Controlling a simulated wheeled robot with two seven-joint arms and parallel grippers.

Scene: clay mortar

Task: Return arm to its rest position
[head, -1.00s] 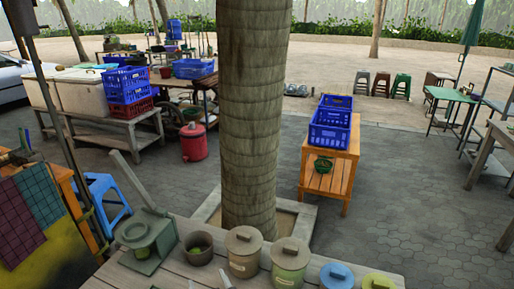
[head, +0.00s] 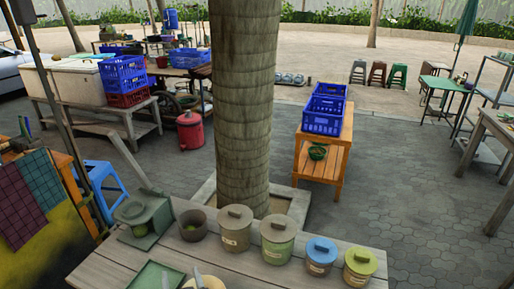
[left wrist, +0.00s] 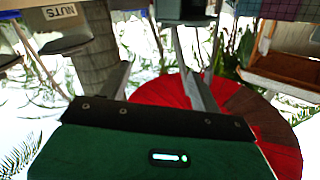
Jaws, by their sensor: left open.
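My left gripper (head: 181,280) shows at the bottom edge of the head view, only its grey fingertips in sight, above the near part of the wooden table. In the left wrist view its two grey fingers (left wrist: 160,78) stand apart with nothing between them. A small dark clay pot (head: 193,226) with green contents stands on the table beyond it. My right gripper does not show.
Lidded jars, brown (head: 235,235), green (head: 277,245), blue (head: 320,258) and yellow-topped (head: 360,268), line the table's far side. A green tray (head: 147,276) lies near the bottom edge. A tree trunk (head: 242,110) rises behind the table.

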